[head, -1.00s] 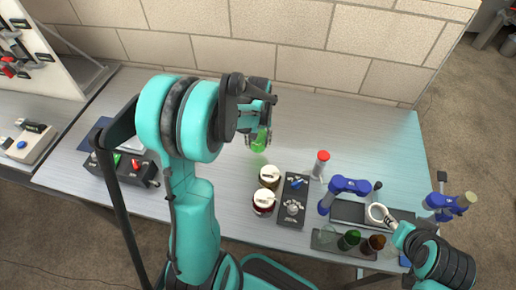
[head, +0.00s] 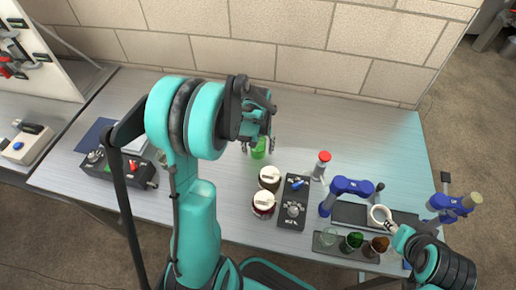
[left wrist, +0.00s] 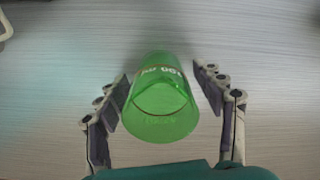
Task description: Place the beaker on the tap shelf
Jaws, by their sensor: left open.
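The green, see-through beaker (head: 258,149) is near the middle of the table, just below my left gripper in the head view. My left gripper (head: 257,146) is open, its fingers on either side of the beaker. In the left wrist view, the beaker (left wrist: 163,98) lies between the two spread fingers (left wrist: 165,100), with gaps showing near the fingertips. Its rim and pale printed marking show. A dark narrow shelf (head: 322,243) at the front right bears several glasses; I cannot tell whether it is the tap shelf.
Two white-lidded jars (head: 263,204) and a dark control box (head: 293,212) stand close in front of the beaker. The back right of the table is clear.

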